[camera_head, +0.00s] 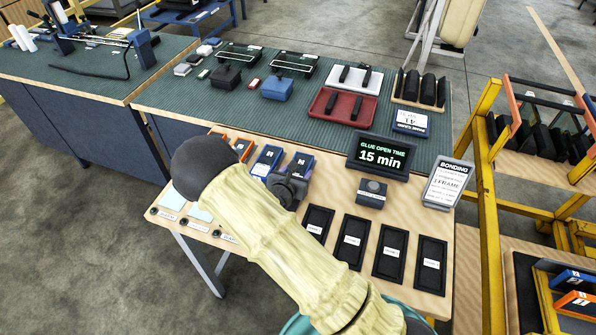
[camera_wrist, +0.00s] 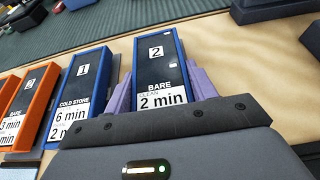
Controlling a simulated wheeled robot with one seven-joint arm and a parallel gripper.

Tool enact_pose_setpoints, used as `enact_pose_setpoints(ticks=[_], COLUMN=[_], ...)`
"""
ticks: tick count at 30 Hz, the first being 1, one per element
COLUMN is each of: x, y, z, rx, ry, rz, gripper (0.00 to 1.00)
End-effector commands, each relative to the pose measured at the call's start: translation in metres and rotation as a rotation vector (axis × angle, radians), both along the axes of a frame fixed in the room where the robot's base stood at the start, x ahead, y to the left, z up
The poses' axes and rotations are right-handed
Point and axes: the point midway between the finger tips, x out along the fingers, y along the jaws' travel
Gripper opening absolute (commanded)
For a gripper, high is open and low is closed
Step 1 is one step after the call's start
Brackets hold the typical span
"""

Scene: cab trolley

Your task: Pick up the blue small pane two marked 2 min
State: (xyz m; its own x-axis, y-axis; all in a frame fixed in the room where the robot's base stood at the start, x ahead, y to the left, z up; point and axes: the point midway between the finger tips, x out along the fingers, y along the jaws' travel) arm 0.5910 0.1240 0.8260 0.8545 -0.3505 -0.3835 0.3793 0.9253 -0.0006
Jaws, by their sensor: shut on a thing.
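The blue-edged small pane marked 2 (camera_wrist: 158,60) has a dark face and a label reading "BARE" and "2 min". It stands upright in the middle of the wrist view, between the purple fingers of my gripper (camera_wrist: 161,88), which is shut on its two sides. The same pane shows in the head view (camera_head: 302,164), just beyond my gripper (camera_head: 290,184). Its lower part is hidden by my gripper. I cannot tell whether it is clear of the bench. Left of it stands a blue pane marked 1 (camera_wrist: 80,90), labelled "COLD STORE" and "6 min".
Orange panes (camera_wrist: 35,100) stand further left. On the wooden bench (camera_head: 335,190) are a timer sign reading "GLUE OPEN TIME 15 min" (camera_head: 382,156), a bonding sign (camera_head: 447,183) and several black trays (camera_head: 353,242). A green-topped bench (camera_head: 330,130) with parts lies behind.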

Motion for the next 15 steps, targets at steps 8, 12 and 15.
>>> enact_pose_setpoints(ticks=[8, 12, 15], x=[0.001, 0.001, 0.001], y=[0.000, 0.001, 0.000], z=[0.003, 0.013, 0.027], rx=[0.000, 0.002, 0.003], ry=[-0.002, -0.004, -0.004], rz=[0.001, 0.000, -0.001], gripper=[0.28, 0.28, 0.28])
